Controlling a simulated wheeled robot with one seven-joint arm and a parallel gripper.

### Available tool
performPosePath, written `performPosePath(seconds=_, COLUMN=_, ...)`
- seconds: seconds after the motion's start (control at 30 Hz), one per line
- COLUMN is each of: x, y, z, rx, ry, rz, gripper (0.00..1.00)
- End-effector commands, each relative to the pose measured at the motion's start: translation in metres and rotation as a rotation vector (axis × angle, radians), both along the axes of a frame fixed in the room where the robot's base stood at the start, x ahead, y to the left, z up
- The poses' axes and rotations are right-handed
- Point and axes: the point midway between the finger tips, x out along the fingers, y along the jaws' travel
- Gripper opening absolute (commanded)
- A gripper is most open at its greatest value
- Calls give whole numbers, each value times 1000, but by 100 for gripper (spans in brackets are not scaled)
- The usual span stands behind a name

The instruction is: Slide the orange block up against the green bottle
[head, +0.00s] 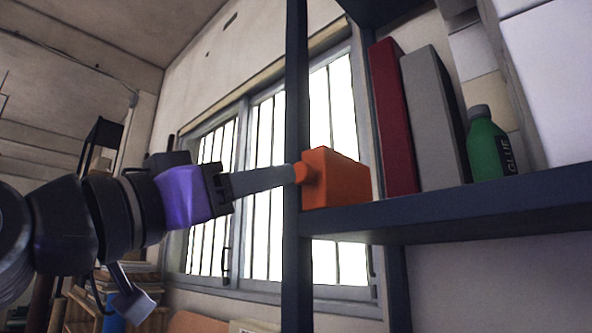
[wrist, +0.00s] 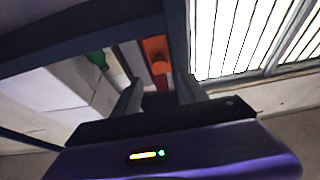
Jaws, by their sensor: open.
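The orange block (head: 338,182) sits at the left end of a dark shelf (head: 470,212), with a round knob on the side facing my gripper. The green bottle (head: 486,150), with a grey cap and a "GLUE" label, stands further right on the shelf. My gripper (head: 293,176) is open, and its fingertips reach the knob in the head view; whether they touch it I cannot tell. In the wrist view, the block (wrist: 155,47) and its knob show beyond the gap between the open fingers (wrist: 158,88). The bottle (wrist: 98,58) shows to the left.
A tall red book-like box (head: 392,115) and a grey one (head: 435,115) stand between block and bottle, toward the back. A dark upright post (head: 296,80) is at the shelf's left end. White boxes (head: 550,80) stand on the right. A barred window (head: 265,125) is behind.

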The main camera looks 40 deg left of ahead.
Motion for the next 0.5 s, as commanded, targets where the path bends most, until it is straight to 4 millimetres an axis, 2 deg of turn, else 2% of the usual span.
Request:
performPosePath(seconds=0.3, x=45, y=-4, z=22, rx=0, ry=0, rz=1, gripper=50)
performPosePath(seconds=0.5, x=58, y=-4, z=25, rx=0, ry=0, rz=3, gripper=50)
